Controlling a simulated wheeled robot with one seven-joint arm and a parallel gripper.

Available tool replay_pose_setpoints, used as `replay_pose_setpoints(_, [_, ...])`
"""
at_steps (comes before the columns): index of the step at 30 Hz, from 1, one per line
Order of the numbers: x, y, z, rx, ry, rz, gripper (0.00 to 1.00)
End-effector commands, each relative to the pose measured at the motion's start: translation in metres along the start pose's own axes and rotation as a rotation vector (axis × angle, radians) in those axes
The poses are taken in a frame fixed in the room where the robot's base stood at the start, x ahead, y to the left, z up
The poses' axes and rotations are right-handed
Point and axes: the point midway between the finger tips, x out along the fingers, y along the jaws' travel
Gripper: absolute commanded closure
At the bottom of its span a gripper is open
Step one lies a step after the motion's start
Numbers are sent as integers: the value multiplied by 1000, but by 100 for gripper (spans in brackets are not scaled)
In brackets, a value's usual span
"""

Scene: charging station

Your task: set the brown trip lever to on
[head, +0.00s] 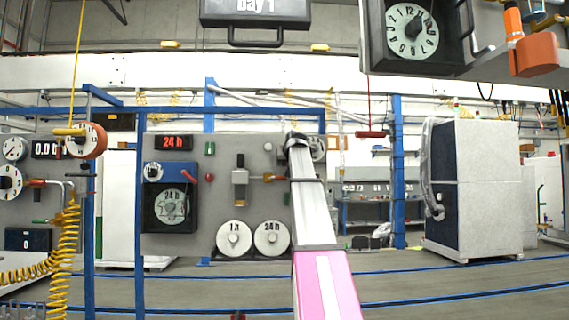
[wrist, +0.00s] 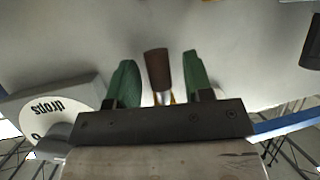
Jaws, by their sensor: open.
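The brown trip lever (wrist: 157,68) shows in the wrist view as a short brown grip on a pale metal stem, standing out from a grey panel. My gripper (wrist: 157,82) has its two green fingers apart, one on each side of the lever. A gap shows between the lever and each finger, so the fingers look clear of it. In the head view my gripper (head: 295,140) is at the upper right of the grey panel (head: 215,215), and my arm and gripper hide the lever there.
A white dial marked "drops" (wrist: 42,117) is close beside my gripper in the wrist view.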

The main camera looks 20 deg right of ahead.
Motion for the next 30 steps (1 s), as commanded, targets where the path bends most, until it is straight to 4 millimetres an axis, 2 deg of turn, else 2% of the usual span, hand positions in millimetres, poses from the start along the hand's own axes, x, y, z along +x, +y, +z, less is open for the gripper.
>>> replay_pose_setpoints(11, [6, 0, 0, 0, 0, 0, 53])
replay_pose_setpoints(12, [6, 0, 0, 0, 0, 0, 60])
replay_pose_setpoints(14, [6, 0, 0, 0, 0, 0, 79])
replay_pose_setpoints(15, [6, 0, 0, 0, 0, 0, 92])
replay_pose_setpoints(16, [6, 0, 0, 0, 0, 0, 100])
replay_pose_setpoints(30, [5, 3, 0, -75, -16, 32, 100])
